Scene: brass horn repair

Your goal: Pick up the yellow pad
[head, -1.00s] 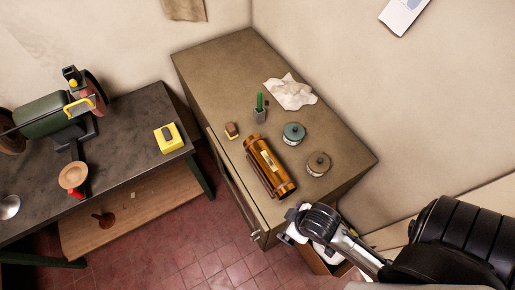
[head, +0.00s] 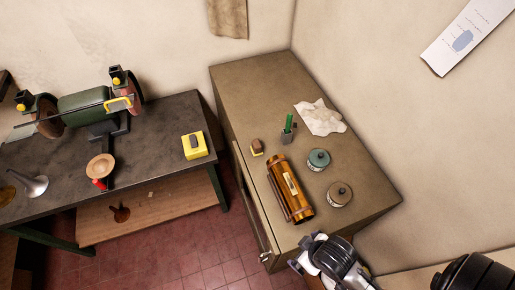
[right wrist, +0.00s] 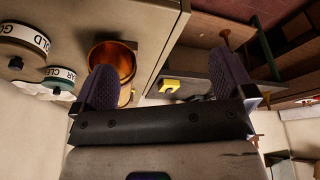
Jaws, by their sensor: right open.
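A bright yellow block-shaped pad (head: 195,148) with a dark grey piece on top lies on the dark bench at the left, near its right end. A yellow piece with a dark mark, apparently the same one, shows in the right wrist view (right wrist: 170,87) between my fingers but well beyond them. My right gripper (right wrist: 165,80) is open and empty. In the head view it is low, beside the cabinet's near end, far from the yellow pad. My left gripper is in neither view.
The cabinet (head: 235,90) holds a copper-coloured cylinder (head: 278,188), a teal tin (head: 318,160), a brown tin (head: 340,194), a green-handled tool in a cup (head: 287,132), a small brown-and-yellow block (head: 256,147) and a crumpled cloth (head: 320,117). A grinder (head: 85,105) stands on the bench (head: 150,125). A floor gap separates bench and cabinet.

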